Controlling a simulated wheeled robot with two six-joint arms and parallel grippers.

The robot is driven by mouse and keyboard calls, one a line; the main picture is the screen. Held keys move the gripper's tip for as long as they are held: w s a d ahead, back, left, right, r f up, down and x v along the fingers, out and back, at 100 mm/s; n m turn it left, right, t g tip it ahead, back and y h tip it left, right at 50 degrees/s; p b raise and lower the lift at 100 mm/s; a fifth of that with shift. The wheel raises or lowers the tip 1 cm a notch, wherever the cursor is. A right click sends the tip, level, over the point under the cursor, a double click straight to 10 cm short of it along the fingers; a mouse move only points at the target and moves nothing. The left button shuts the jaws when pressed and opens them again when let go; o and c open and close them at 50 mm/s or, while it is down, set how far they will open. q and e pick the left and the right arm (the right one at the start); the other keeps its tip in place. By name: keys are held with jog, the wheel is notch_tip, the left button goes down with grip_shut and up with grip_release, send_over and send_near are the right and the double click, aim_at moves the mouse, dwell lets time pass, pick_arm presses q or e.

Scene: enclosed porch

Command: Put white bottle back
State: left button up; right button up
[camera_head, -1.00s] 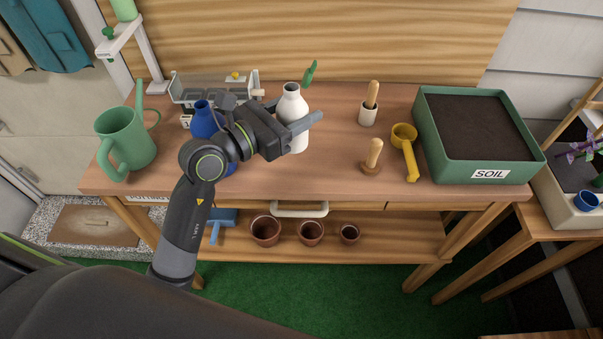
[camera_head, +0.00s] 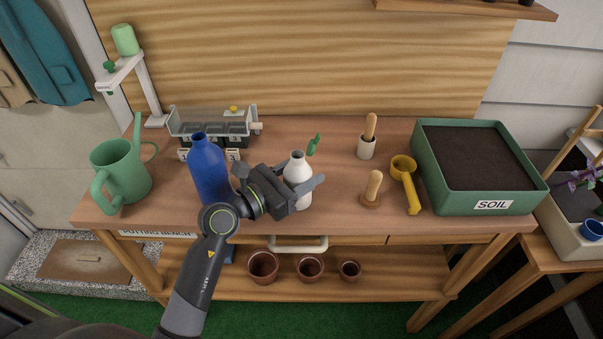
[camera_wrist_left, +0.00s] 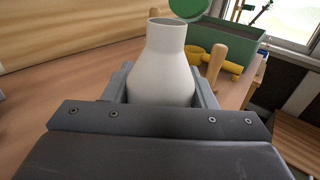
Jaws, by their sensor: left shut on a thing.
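The white bottle (camera_head: 298,178) is upright over the front middle of the potting bench (camera_head: 330,220). My left gripper (camera_head: 303,181) is shut on it, with one finger on each side of its body. In the left wrist view the bottle (camera_wrist_left: 162,72) stands between the fingers with its open neck up. I cannot tell whether its base touches the bench. A blue bottle (camera_head: 208,168) stands to its left, partly behind my arm. My right gripper is not in view.
A green watering can (camera_head: 122,175) and a grey rack (camera_head: 212,121) are at the left. A green object (camera_head: 314,144) is just behind the white bottle. Wooden tools (camera_head: 373,188), a yellow scoop (camera_head: 407,184) and the soil tray (camera_head: 480,203) are right.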

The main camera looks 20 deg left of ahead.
pick_arm(q)
jog(key=shift+f, duration=0.1)
jog(key=o, duration=1)
jog(key=shift+r, duration=0.25)
jog(key=b+v, duration=0.1)
jog(key=v, duration=1)
jog(key=shift+f+b, duration=0.1)
jog(key=shift+b, duration=0.25)
jog(key=shift+s+a, duration=0.3)
jog(key=shift+s, duration=0.15)
